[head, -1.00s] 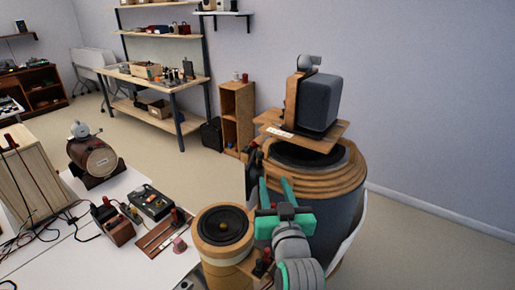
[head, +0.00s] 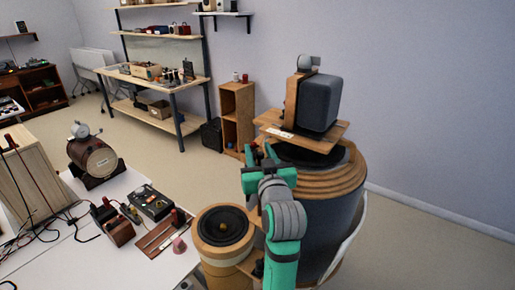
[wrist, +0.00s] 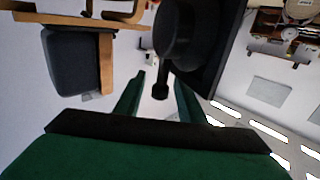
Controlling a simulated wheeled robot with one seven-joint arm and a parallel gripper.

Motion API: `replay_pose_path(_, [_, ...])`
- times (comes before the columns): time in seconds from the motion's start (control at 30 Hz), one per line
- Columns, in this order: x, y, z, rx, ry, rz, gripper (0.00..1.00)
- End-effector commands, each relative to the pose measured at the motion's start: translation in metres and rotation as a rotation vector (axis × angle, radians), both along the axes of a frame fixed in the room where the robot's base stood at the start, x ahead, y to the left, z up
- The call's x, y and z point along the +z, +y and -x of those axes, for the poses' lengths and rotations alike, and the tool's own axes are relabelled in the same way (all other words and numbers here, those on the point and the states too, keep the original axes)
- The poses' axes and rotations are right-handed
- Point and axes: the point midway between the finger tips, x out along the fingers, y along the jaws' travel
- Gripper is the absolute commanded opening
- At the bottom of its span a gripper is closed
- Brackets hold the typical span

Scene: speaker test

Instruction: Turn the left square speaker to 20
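A dark square speaker (head: 320,103) stands on a wooden platform above a large round drum-like unit (head: 320,210) in the head view. It shows upside down at the left of the wrist view (wrist: 75,62). I cannot tell whether it is the left square one; no scale or number is readable. A black knob with a slim stem (wrist: 160,90) projects from a dark round mount on a dark panel (wrist: 222,45). My gripper (head: 262,153) is at the drum's left side, its green fingers apart. In the wrist view my gripper (wrist: 158,98) has the stem's tip between its fingers, with gaps either side; contact is not visible.
A wooden round speaker (head: 222,232) stands just left of my arm. The white table (head: 60,262) holds a wooden box (head: 28,175), a barrel-shaped speaker (head: 93,158) and a black control box (head: 151,202). A wooden shelf (head: 238,117) stands behind. Open floor lies between.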

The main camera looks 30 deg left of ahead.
Motion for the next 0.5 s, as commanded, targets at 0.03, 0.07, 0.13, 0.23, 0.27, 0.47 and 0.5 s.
replay_pose_path(0.03, [0.0,0.005,-0.004,0.001,0.001,-0.001,0.36])
replay_pose_path(0.07, [0.0,0.007,-0.007,0.001,0.001,-0.001,0.36])
replay_pose_path(0.13, [0.0,0.01,-0.011,0.001,0.0,-0.001,0.36])
replay_pose_path(0.23, [0.0,0.013,-0.014,0.0,0.0,0.0,0.36])
replay_pose_path(0.27, [0.0,0.014,-0.015,0.0,0.0,0.0,0.36])
replay_pose_path(0.47, [0.0,0.014,-0.016,0.0,0.0,0.0,0.36])
replay_pose_path(0.5, [0.0,0.014,-0.015,0.0,0.0,0.0,0.36])
